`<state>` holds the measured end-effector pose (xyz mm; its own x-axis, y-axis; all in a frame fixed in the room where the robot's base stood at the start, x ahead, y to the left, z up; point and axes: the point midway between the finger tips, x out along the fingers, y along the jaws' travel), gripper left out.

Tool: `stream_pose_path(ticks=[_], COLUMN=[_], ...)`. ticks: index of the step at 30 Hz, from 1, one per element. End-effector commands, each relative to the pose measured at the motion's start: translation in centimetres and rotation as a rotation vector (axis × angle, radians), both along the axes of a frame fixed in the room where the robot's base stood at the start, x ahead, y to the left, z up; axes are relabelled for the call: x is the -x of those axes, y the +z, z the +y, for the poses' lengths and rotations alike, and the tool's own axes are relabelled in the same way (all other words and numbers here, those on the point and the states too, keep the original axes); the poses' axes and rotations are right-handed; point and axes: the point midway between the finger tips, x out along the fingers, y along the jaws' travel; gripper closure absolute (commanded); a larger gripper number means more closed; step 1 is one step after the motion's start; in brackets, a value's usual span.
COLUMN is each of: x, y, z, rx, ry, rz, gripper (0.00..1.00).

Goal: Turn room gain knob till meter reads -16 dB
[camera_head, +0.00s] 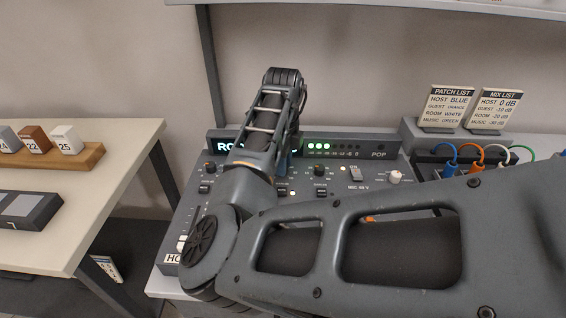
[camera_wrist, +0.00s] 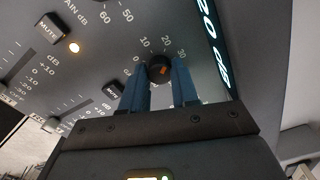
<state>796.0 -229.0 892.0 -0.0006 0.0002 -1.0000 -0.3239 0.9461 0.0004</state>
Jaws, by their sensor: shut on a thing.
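The room gain knob (camera_wrist: 158,69) is a small black knob with an orange mark, beside a printed scale with 10, 20 and 30 in the wrist view. My gripper (camera_wrist: 160,76) has its two blue fingers shut on the knob's sides. The meter display (camera_wrist: 213,45) shows "20 dB" at the right of that view; anything before the 20 is cut off. In the head view, my arm hides the knob and part of the display (camera_head: 225,145); its visible letters start "RO". Green meter lights (camera_head: 319,146) are lit beside it.
Other knobs (camera_head: 319,170) and a white knob (camera_head: 395,177) sit on the mixer panel. Patch cables (camera_head: 450,160) and two list cards (camera_head: 446,107) stand at the right. A side table (camera_head: 100,185) with labelled blocks is at the left, across a gap.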

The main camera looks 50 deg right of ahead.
Motion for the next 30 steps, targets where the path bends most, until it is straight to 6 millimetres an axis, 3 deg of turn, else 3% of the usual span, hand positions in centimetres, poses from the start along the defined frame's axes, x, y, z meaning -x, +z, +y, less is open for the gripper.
stream_pose_path(ticks=[16, 17, 24, 30], x=[-0.03, -0.03, -0.02, -0.01], y=[0.10, 0.10, 0.05, 0.04], z=[0.00, 0.00, 0.00, -0.01], rx=[0.001, 0.001, 0.000, 0.000], ry=[-0.022, -0.022, -0.022, -0.022], rz=[-0.001, -0.001, 0.000, 0.000], gripper=[1.00, 0.68, 0.45, 0.45])
